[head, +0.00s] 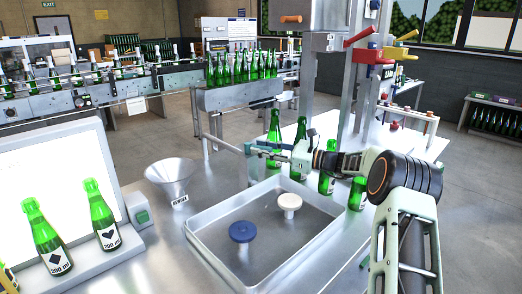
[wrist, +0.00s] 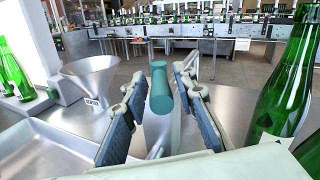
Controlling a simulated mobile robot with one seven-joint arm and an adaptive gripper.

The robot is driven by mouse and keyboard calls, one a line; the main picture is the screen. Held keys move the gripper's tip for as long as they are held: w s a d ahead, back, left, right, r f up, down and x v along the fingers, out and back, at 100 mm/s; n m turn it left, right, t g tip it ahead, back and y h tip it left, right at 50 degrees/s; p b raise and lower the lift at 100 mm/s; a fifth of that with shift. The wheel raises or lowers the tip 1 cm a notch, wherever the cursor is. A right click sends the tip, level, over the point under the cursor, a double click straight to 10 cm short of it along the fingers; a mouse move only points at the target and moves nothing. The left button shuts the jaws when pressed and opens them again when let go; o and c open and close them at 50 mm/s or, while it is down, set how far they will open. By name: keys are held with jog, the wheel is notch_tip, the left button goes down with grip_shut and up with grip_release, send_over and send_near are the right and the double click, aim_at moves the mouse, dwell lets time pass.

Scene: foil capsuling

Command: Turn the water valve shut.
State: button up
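A teal cylinder, seen nearly end-on (wrist: 160,90), shows between my gripper's fingers in the wrist view, with a grey post below it. In the head view a small teal end (head: 249,149) shows at my fingertips, behind the metal tray. It looks like a valve handle, but no label shows. My gripper (head: 264,152) is open, its two padded fingers (wrist: 157,88) on either side of the teal cylinder with visible gaps. Whether the cylinder lies fully between the fingertips or just beyond them is hard to tell.
Green bottles (head: 326,182) stand close around my wrist; one large bottle (wrist: 285,90) is right of my fingers.

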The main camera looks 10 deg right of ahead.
jog(key=shift+o, duration=0.3)
jog(key=shift+f, duration=0.15)
notch_tip(320, 180, up, 10)
jog(key=shift+r, duration=0.1)
jog(key=shift+c, duration=0.7)
